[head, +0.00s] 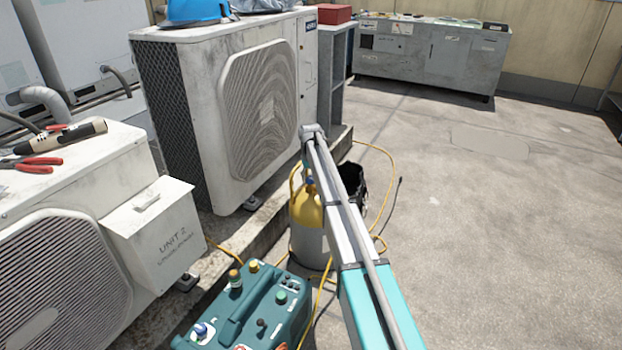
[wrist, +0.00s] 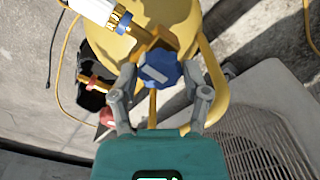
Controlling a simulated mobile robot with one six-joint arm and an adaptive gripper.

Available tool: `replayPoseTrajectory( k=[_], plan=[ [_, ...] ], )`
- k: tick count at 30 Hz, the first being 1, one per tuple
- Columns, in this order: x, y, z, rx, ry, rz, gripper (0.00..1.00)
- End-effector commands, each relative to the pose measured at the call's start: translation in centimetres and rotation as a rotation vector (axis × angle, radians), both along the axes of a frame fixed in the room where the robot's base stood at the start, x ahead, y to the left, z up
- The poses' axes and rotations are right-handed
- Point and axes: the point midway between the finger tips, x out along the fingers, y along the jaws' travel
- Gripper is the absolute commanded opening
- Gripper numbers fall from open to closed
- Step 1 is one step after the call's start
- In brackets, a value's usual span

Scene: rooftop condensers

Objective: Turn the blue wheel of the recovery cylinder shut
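The recovery cylinder (head: 306,212) stands upright on the roof, with a yellow top and a grey body. Its blue wheel (wrist: 160,70) is in the middle of the wrist view, on a brass valve; a bit of blue also shows on the cylinder top in the head view (head: 310,181). My gripper (wrist: 159,76) has one finger on either side of the blue wheel, with the tips level with its rim. A narrow gap seems to show beside the wheel; contact is not clear. In the head view my arm hides the gripper and part of the cylinder.
A teal recovery machine (head: 250,312) sits in front of the cylinder, with yellow hoses around. A black bucket (head: 352,182) stands behind my arm. Condenser units (head: 225,100) line the left. A grey bench (head: 430,55) stands at the back. The roof at right is clear.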

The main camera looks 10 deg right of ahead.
Motion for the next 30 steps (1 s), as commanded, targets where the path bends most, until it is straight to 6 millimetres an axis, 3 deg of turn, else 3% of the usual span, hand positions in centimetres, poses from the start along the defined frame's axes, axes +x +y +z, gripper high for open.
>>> replayPoseTrajectory(
  k=[1, 7, 20, 30],
  plan=[
    [0.0, 0.01, 0.0, 0.0, 0.0, 0.0, 0.4],
    [0.0, 0.02, 0.0, 0.0, 0.0, 0.0, 0.05],
    [-0.02, 0.03, -0.01, -0.002, 0.001, -0.064, 0.05],
    [-0.02, 0.05, -0.02, -0.001, 0.001, -0.285, 0.05]
  ],
)
